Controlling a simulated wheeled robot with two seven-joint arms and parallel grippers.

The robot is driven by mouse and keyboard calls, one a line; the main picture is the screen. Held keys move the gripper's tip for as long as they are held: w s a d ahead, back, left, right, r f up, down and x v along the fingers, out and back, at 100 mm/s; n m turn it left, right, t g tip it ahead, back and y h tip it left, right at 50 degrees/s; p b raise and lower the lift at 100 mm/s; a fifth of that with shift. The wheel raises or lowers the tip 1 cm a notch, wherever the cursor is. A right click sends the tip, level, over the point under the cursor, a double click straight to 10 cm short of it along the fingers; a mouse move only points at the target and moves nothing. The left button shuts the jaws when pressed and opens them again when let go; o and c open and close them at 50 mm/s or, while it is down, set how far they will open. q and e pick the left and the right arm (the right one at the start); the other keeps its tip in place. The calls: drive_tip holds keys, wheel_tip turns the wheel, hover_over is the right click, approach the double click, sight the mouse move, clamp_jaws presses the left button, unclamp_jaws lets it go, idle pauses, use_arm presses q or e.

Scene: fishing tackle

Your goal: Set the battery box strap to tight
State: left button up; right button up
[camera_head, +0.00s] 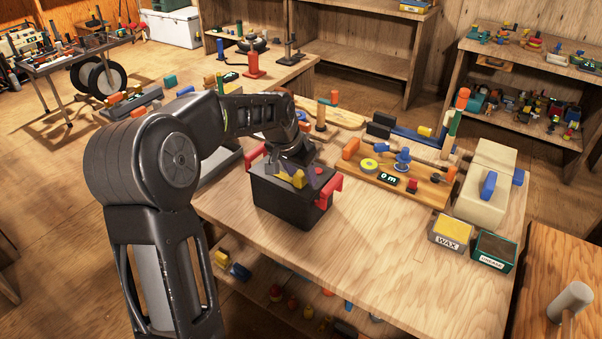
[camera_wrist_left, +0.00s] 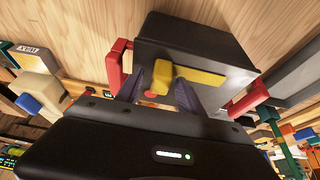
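The black battery box (camera_head: 290,204) stands on the wooden workbench, with red clips (camera_head: 326,192) at its sides. It also shows in the wrist view (camera_wrist_left: 195,45). A yellow block (camera_head: 299,179) sits on its top, beside a flat yellow strip (camera_wrist_left: 205,76). I cannot tell which part is the strap. My left gripper (camera_head: 299,172) is over the box top. In the wrist view its fingers (camera_wrist_left: 162,88) stand apart on either side of the yellow block (camera_wrist_left: 162,72), with gaps seeming to show. A small red spot lies by the block. My right gripper is not in view.
A wooden board (camera_head: 390,182) with a blue knob, a tape roll and a "0 m" display lies right of the box. A wax tin (camera_head: 451,230) and a green tin (camera_head: 495,250) stand at the right edge. The bench front is clear.

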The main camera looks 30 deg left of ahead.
use_arm(q)
drive_tip(key=v, duration=0.7)
drive_tip(key=shift+r+b, duration=0.4)
drive_tip(key=shift+b, duration=0.05)
drive_tip(key=shift+s, duration=0.15)
